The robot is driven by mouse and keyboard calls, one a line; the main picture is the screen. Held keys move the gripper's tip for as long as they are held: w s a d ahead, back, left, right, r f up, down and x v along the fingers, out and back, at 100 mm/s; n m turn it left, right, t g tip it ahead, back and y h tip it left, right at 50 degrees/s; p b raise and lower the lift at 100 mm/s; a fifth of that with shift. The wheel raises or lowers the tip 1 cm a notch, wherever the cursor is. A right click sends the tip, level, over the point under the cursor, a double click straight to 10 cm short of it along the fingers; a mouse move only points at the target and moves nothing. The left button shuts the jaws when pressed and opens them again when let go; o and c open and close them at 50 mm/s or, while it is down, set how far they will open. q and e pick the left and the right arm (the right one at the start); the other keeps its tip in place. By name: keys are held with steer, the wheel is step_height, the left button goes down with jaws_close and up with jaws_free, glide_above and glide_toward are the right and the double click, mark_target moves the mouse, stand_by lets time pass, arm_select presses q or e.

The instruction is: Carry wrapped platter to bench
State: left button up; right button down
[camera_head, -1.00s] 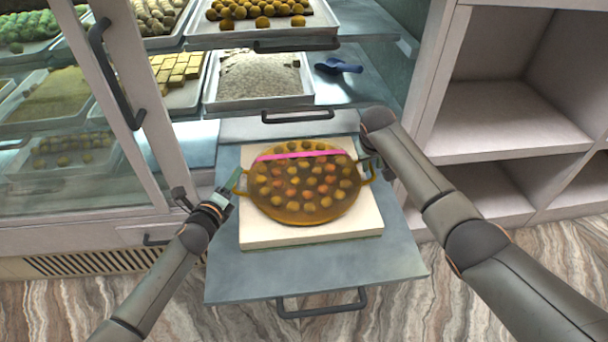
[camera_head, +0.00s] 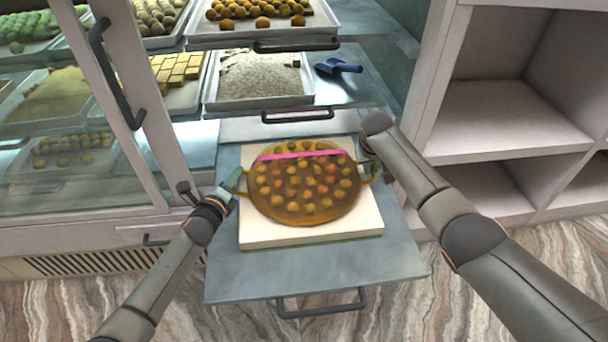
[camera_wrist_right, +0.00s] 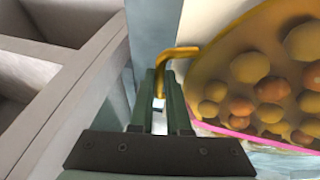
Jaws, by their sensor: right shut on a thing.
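The wrapped platter (camera_head: 305,212) is round and amber, with round sweets under the wrap and a pink ribbon (camera_head: 300,155) across its far part. It lies on a pale square board (camera_head: 258,236) on the pulled-out shelf. My right gripper (camera_head: 370,160) is at the platter's right handle; in the right wrist view its fingers (camera_wrist_right: 163,95) are shut on the golden handle (camera_wrist_right: 180,52). My left gripper (camera_head: 234,181) is at the platter's left handle, fingers pointing up and right. Its fingertips are too small to show whether they hold the handle.
The pulled-out shelf (camera_head: 315,271) has a dark front handle (camera_head: 320,305). Behind it, the display case holds trays of sweets and a blue scoop (camera_head: 338,67). The glass door (camera_head: 130,110) stands left. A shelving unit with empty compartments (camera_head: 505,110) stands right.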

arm_select(q)
jaws_close()
stand_by(1.0)
